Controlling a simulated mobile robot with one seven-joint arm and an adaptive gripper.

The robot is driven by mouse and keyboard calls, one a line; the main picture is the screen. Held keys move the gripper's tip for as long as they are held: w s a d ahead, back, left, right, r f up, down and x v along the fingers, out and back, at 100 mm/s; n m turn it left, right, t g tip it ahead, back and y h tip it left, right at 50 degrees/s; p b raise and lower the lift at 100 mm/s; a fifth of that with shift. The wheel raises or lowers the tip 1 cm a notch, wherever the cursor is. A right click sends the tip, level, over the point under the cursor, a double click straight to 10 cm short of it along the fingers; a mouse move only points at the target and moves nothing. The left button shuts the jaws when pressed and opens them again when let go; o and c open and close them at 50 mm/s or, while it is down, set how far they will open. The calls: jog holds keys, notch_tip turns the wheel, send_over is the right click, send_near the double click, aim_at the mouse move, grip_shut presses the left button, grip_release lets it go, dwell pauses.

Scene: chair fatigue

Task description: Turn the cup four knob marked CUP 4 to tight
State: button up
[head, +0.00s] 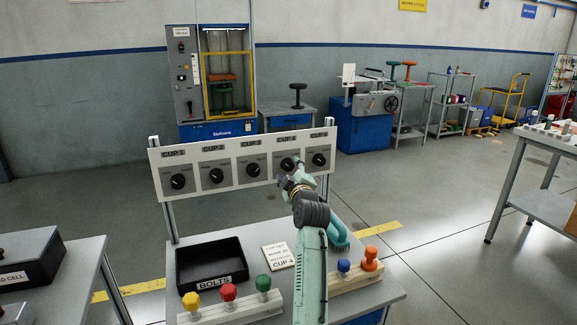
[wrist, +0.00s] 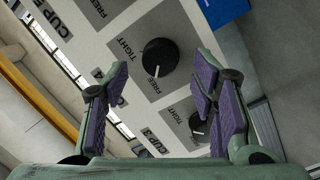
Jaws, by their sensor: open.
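The CUP 4 knob (head: 287,163) is the fourth round black knob from the left on the white panel. In the wrist view the knob (wrist: 160,57) is just beyond my fingers, between words TIGHT and FREE. Its white pointer mark is on the side near FREE. My gripper (wrist: 160,88) is open, with purple-padded fingers spread and nothing between them. I cannot tell from the wrist view exactly how far off the knob is. In the head view my gripper (head: 298,178) is in front of the panel at this knob and partly covers its plate.
The CUP 3 knob (wrist: 200,124) and CUP 5 knob (head: 319,159) are close on either side. Below the panel, a table holds a black BOLTS tray (head: 208,283), a CUP SET card (head: 280,256) and coloured knobs on wooden bases.

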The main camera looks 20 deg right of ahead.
aim_at(288, 165)
jog(key=shift+w+d, duration=0.1)
jog(key=shift+w, duration=0.95)
jog(key=shift+c, duration=0.4)
jog(key=c, duration=1.1)
